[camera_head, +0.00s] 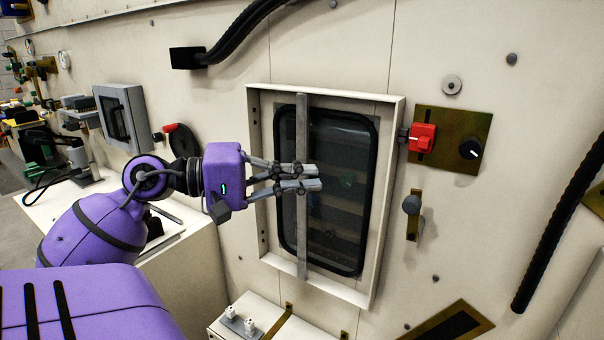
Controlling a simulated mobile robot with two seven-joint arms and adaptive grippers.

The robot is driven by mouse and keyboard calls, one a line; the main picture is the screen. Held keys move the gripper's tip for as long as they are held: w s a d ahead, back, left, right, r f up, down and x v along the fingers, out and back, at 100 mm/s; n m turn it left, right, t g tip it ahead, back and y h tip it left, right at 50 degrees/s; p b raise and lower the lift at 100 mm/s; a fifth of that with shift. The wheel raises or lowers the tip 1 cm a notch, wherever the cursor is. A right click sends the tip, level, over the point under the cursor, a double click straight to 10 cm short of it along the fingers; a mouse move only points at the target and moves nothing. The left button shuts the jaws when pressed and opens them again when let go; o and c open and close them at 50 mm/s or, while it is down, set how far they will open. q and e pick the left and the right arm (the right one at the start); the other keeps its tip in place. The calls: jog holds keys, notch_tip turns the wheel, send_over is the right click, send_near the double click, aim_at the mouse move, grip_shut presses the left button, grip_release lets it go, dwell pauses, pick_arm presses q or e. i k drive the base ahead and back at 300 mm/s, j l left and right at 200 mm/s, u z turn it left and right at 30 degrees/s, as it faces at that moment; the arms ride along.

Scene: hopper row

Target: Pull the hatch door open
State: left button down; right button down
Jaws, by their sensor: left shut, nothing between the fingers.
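The hatch door (352,225) is a dark window with a black rounded rim, set in a raised cream frame (388,190) on the wall. A grey vertical bar (302,245) runs down its left part from top to bottom. The door appears closed in its frame. My left gripper (318,178) reaches in from the left, with its fingers in front of the bar and the dark pane. Its two fingers are close together with nothing between them. I cannot tell whether they touch the bar. My right gripper is not in view.
Right of the hatch are a red switch (422,137) and black knob (470,148) on a brass plate, and a lever (412,205) below. Thick black hoses (235,38) run above and at far right. A cream counter (190,255) and a small grey-framed window (122,118) are left.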

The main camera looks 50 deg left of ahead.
aim_at(357, 288)
jog(key=u, duration=1.3)
